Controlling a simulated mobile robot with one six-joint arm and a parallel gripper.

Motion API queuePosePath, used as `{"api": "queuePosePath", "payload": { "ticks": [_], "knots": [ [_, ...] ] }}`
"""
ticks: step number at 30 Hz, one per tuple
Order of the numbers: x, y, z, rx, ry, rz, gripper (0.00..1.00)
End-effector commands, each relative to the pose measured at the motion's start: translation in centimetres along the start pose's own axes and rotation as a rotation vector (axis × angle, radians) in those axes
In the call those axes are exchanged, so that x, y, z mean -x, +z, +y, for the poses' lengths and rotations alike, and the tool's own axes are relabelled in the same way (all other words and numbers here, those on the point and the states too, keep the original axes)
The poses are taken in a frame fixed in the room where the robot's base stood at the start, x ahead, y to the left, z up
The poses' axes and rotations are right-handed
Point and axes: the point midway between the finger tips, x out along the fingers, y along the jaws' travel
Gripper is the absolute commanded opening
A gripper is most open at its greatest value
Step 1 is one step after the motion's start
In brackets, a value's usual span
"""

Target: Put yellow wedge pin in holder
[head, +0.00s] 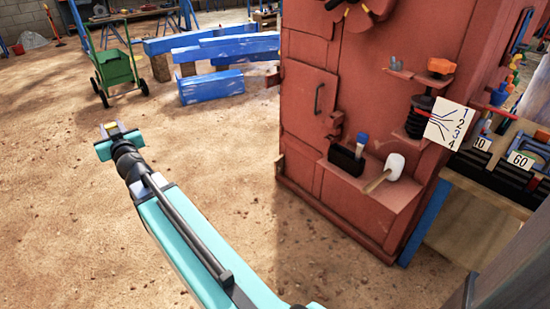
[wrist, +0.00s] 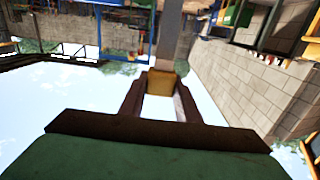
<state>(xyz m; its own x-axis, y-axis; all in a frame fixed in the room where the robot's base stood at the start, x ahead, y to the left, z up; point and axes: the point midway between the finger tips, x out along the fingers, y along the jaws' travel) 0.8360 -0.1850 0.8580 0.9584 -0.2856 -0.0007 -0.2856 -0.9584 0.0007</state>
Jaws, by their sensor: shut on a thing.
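My gripper (head: 111,130) is at the end of my teal arm, in the left part of the head view, over the open sandy ground. In the wrist view its two brown fingers (wrist: 160,95) are shut on the yellow wedge pin (wrist: 160,83). The pin shows a yellow block between the fingers and a long grey bar that runs away from them to the top edge. I cannot tell for sure which thing is the holder.
A red machine (head: 300,140) stands right of my arm. Its low shelf bears a black box (head: 345,160) and a white-headed mallet (head: 394,166). A number card (head: 449,124) and a tool bench (head: 490,190) are farther right. Blue beams (head: 212,87) and a green cart (head: 117,70) lie behind.

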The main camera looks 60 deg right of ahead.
Motion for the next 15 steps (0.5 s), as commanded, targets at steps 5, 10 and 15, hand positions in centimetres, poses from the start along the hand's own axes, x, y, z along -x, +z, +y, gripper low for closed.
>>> {"api": "queuePosePath", "payload": {
  "ticks": [5,10,15],
  "knots": [
    [-0.4,0.5,2.7,0.001,0.045,0.0,0.0],
    [-0.6,1.0,5.8,0.002,0.099,-0.001,0.0],
    [-0.8,1.8,10.1,0.003,0.174,-0.001,0.0]
  ]
}}
